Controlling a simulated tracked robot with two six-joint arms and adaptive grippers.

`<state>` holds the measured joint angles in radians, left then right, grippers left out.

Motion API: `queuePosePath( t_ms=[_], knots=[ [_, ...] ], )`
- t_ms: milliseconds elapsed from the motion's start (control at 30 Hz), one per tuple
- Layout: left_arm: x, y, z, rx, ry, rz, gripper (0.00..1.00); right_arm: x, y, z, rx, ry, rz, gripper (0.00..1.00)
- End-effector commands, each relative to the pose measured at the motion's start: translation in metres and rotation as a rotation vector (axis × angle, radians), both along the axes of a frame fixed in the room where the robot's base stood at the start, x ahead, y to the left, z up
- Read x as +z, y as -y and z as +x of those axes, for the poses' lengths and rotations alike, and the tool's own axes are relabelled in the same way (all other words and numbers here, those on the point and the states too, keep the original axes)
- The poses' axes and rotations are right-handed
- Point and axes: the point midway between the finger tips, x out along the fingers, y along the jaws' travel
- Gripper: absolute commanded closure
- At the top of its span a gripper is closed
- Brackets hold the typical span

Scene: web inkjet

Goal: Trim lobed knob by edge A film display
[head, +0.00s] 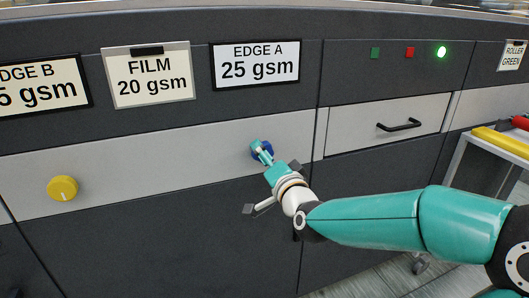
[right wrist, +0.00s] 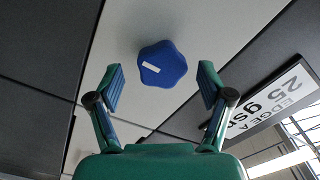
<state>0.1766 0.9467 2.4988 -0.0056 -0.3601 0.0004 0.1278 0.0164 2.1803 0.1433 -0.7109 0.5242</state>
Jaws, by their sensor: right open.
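The blue lobed knob (right wrist: 163,66) with a white mark sits on the light panel strip. In the right wrist view it lies ahead of and between the two fingers of my right gripper (right wrist: 160,85), which is open with a gap on both sides. In the head view the knob (head: 266,151) is partly hidden behind my right gripper (head: 262,152). The EDGE A display (head: 255,65) reads 25 gsm and also shows in the right wrist view (right wrist: 275,100). The FILM display (head: 148,75) reads 20 gsm. My left gripper is in neither view.
A yellow round knob (head: 62,188) sits on the strip at left. The EDGE B display (head: 40,88) is partly cut off. A drawer with a black handle (head: 399,125) and a lit green light (head: 441,52) are at right. A cart holds a yellow roller (head: 502,142).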

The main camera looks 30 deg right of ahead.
Motion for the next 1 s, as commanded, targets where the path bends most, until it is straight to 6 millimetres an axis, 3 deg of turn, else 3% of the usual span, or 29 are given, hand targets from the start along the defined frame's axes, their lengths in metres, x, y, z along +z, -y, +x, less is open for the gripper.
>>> queuePosePath(
  t_ms=[200, 567, 933, 967, 1000],
  knots=[
    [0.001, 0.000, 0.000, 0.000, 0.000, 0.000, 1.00, 0.000, 0.006, 0.024, -0.001, 0.001, 0.000, 0.21],
    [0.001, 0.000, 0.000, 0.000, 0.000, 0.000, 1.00, 0.000, 0.007, 0.028, 0.000, 0.000, 0.000, 0.21],
    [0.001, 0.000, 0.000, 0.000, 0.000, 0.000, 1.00, 0.000, 0.007, 0.028, -0.001, 0.000, 0.000, 0.81],
    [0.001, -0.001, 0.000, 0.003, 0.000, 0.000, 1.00, 0.000, 0.016, 0.028, -0.005, 0.000, 0.000, 0.81],
    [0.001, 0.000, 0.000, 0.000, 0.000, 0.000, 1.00, 0.000, 0.012, 0.028, -0.002, -0.001, 0.001, 0.81]
  ],
)
